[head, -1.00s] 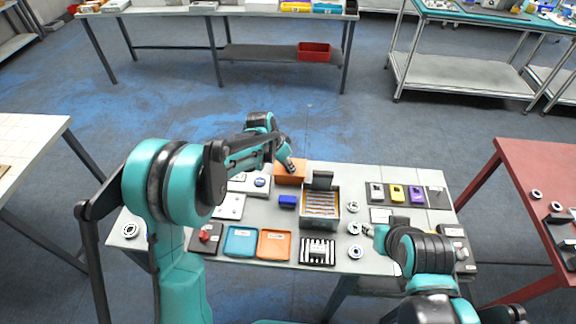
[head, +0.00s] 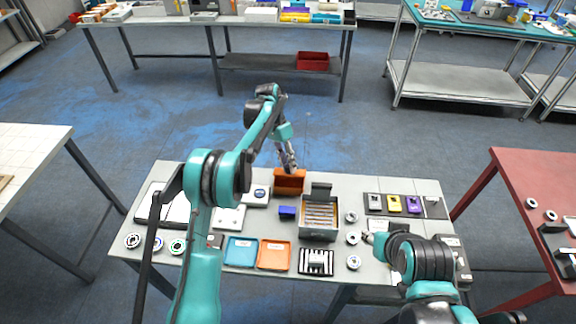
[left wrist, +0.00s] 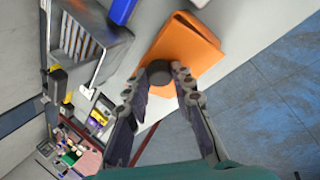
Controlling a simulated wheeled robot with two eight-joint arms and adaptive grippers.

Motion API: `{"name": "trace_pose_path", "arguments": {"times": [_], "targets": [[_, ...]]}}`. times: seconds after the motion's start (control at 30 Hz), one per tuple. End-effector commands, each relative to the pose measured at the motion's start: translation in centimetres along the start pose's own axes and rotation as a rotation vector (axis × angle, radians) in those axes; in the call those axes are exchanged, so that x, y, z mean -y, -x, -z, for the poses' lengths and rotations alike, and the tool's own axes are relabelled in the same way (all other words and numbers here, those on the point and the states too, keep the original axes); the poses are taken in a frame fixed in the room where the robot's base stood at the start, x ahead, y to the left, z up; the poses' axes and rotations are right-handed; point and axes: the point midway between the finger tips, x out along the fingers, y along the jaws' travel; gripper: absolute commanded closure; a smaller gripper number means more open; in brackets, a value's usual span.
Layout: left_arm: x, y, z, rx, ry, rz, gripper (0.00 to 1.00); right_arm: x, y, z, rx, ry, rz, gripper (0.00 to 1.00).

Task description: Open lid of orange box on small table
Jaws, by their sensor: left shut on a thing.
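The orange box (head: 289,187) stands at the far edge of the small table, near its middle. Its lid (head: 290,173) looks tilted up at the back, with a darker band below it. My left gripper (head: 289,165) reaches over the lid from behind. In the left wrist view the box (left wrist: 190,48) lies just ahead, and my left gripper (left wrist: 163,75) is shut on the dark round knob (left wrist: 159,70) of the lid. My right gripper (head: 371,237) is low over the table's right part, small and partly hidden by its arm.
A blue block (head: 287,212) and a grey open box (head: 319,234) with slim items stand close in front of the orange box. Blue (head: 240,250) and orange (head: 274,254) trays lie nearer. Bare floor lies behind the small table (head: 345,185).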

Motion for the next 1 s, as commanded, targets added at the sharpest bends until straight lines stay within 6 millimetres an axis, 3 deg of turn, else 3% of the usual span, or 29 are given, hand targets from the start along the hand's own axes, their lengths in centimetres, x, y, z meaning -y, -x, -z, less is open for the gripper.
{"name": "trace_pose_path", "arguments": {"times": [0.47, 0.5, 0.57, 0.87, 1.0], "targets": [[0.1, 0.1, 0.1, 0.013, 0.005, -0.011, 1.00, 0.0, 0.1, 0.0, 0.000, 0.000, 0.000, 0.60], [0.1, 0.1, 0.1, 0.013, 0.005, -0.011, 0.71, 0.0, 0.1, 0.0, 0.000, 0.000, 0.000, 0.60], [0.1, 0.1, 0.1, 0.013, 0.005, -0.011, 0.55, 0.0, 0.1, 0.0, 0.000, 0.000, 0.000, 0.60], [0.1, 0.1, 0.1, 0.013, 0.005, -0.011, 0.54, 0.0, 0.1, 0.0, 0.000, 0.000, 0.000, 0.60], [0.1, 1.1, 0.1, 0.012, 0.006, -0.011, 0.54, 0.0, 0.1, 0.0, 0.000, 0.000, 0.000, 0.60]]}}
